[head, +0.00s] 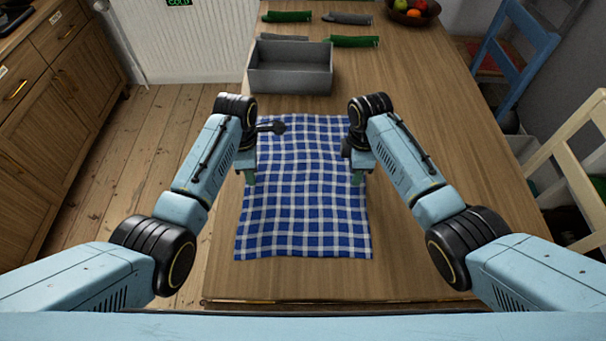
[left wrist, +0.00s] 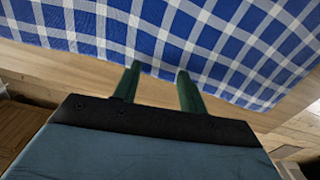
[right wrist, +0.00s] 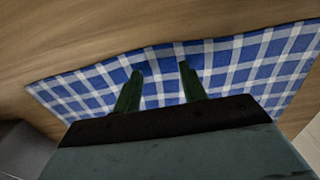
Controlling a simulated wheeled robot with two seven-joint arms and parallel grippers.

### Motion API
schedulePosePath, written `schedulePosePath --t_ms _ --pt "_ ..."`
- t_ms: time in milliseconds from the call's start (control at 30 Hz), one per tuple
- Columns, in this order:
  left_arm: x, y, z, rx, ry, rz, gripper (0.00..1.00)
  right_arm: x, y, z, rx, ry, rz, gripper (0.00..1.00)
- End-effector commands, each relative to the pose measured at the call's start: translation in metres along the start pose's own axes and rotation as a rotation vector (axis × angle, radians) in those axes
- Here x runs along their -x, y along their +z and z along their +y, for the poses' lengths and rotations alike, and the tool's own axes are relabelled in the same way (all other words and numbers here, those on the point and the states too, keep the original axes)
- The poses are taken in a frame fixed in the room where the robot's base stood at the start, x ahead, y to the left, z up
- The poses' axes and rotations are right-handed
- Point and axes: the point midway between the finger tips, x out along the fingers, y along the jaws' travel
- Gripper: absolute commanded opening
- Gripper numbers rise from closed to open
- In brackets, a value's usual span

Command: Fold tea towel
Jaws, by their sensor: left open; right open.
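A blue and white checked tea towel (head: 305,205) lies spread out flat on the wooden table, long side running away from me, with slight waves at its edges. My left gripper (head: 249,178) is over the towel's left edge; in the left wrist view its fingers (left wrist: 160,80) are apart and empty, with the towel (left wrist: 230,40) just beyond the tips. My right gripper (head: 357,178) is over the towel's right edge; in the right wrist view its fingers (right wrist: 160,80) are apart and empty, near the towel's edge (right wrist: 225,60). My arms hide parts of both side edges.
A grey open box (head: 290,80) stands on the table (head: 430,130) beyond the towel. Several green and grey folded cloths (head: 287,16) lie behind it, with a fruit bowl (head: 412,12) at the far right. Table to the towel's right is clear. Chairs (head: 515,50) stand at the right.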

Motion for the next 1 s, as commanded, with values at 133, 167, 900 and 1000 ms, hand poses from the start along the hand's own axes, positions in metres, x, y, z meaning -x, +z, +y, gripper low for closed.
schedulePosePath --t_ms 133,167,900,1000 --pt "-0.0023 -0.0001 0.0004 0.0 0.002 0.0 0.42 -0.0024 0.0 0.0 0.0 0.001 0.0 0.42" --pt "-0.0023 -0.0001 0.0004 0.0 0.002 0.0 0.42 -0.0024 0.0 0.0 0.0 0.001 0.0 0.42" --pt "-0.0056 -0.0005 -0.0003 0.0 0.0 0.001 0.13 -0.0054 0.0006 -0.0003 -0.001 -0.001 -0.001 0.13" --pt "-0.0057 -0.0005 -0.0004 0.0 -0.001 0.001 0.06 -0.0055 0.0007 -0.0003 -0.001 -0.001 -0.001 0.06"
